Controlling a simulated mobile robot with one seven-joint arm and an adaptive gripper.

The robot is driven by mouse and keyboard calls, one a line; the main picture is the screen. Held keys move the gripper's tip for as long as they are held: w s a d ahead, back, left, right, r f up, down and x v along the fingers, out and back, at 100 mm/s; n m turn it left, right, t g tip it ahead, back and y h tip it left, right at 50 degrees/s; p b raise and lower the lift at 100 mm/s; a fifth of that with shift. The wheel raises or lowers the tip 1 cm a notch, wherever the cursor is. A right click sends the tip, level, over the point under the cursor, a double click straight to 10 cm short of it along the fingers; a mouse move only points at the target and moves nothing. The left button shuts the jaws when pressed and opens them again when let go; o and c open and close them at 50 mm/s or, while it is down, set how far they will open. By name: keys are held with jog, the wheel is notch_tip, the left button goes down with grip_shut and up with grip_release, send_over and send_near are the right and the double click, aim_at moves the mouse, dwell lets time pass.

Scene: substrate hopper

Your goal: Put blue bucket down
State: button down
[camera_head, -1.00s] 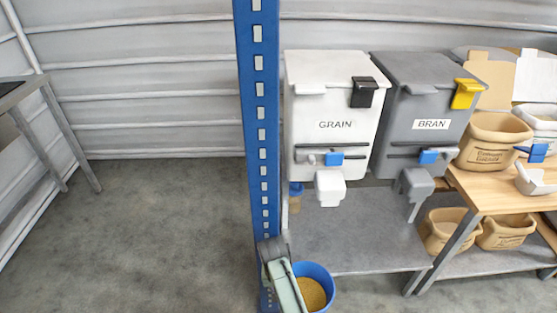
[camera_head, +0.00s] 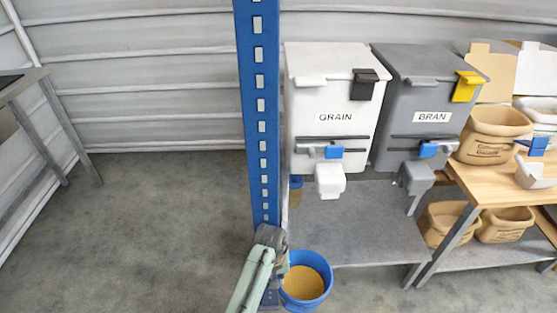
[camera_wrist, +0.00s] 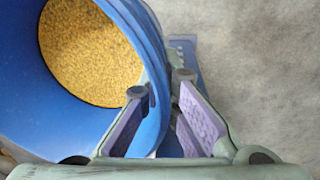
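The blue bucket (camera_head: 327,284) is at the bottom centre of the head view, with golden grain-like fill (camera_head: 302,283) inside. Its blue wall (camera_wrist: 50,118) and open mouth fill the left of the wrist view. My gripper (camera_wrist: 160,95) has one purple-padded finger inside the bucket and the other outside, with the rim between them. It looks shut on the rim. In the head view my gripper (camera_head: 280,258) is at the bucket's left side. The bucket's underside is hidden, so I cannot tell whether it touches the floor.
A blue post (camera_head: 262,120) stands just left of the bucket. A white GRAIN hopper (camera_head: 330,95) and a grey BRAN hopper (camera_head: 425,95) stand above a grey shelf (camera_head: 360,220). A wooden bench (camera_head: 490,185) with tan bins is at right. Floor (camera_head: 150,230) is clear at left.

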jog(key=shift+w+d+r, duration=0.1)
jog(key=shift+w+r, duration=0.15)
jog(key=shift+r, duration=0.1)
jog(key=shift+s+f, duration=0.1)
dwell(0.3)
